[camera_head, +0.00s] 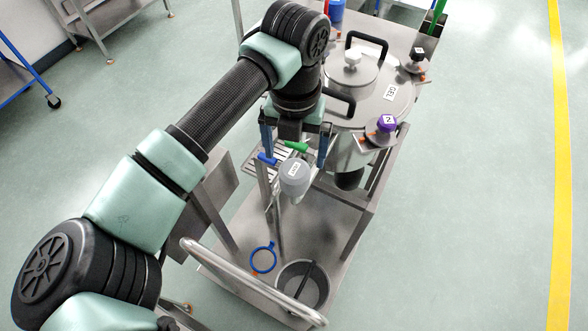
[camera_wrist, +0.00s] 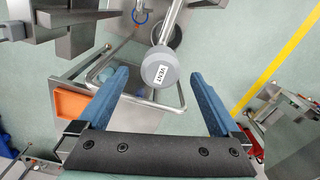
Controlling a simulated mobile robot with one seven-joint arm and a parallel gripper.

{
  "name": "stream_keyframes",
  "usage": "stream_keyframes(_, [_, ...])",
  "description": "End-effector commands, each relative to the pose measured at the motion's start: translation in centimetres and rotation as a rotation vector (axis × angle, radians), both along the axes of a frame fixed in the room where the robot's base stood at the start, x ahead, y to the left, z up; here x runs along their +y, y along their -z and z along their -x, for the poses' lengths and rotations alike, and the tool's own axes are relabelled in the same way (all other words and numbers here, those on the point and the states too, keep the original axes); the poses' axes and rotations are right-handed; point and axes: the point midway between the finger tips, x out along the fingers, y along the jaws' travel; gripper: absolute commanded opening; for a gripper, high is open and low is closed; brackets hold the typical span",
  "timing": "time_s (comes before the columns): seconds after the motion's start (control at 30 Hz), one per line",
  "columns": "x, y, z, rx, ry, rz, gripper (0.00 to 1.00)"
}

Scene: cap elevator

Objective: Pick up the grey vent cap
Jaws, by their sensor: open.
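The grey vent cap (camera_head: 295,180) is a round cap with a white label. It sits on top of an upright metal pipe beside the steel tank. In the wrist view the cap (camera_wrist: 158,60) shows from above, centred in the gap between the fingers. My gripper (camera_head: 295,156) points down above the cap, with a blue finger on each side. Its fingers also show wide apart in the wrist view (camera_wrist: 159,78), with nothing held. The cap appears a little below the fingertips; I see no contact. The exact height gap is hard to tell.
A green valve handle (camera_head: 296,146) and a blue one (camera_head: 267,159) are close to the gripper. The steel tank (camera_head: 375,112) with a purple cap (camera_head: 387,123) stands behind right. A rail (camera_head: 240,275), a blue ring (camera_head: 263,258) and a bucket (camera_head: 296,297) are in front.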

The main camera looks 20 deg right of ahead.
Motion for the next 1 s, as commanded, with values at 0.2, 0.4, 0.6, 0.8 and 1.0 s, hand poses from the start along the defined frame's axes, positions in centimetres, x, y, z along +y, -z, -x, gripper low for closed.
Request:
stream_keyframes(0.2, [0.3,1.7,0.6,0.005,-0.001,0.003,1.00])
stream_keyframes(0.4, [0.5,4.5,0.9,0.003,-0.002,0.002,1.00])
stream_keyframes(0.6, [0.5,5.4,0.9,-0.002,0.001,0.001,1.00])
stream_keyframes(0.8, [0.5,5.4,0.9,-0.002,0.001,0.001,0.87])
stream_keyframes(1.0, [0.5,5.3,0.9,-0.001,0.001,0.002,0.51])
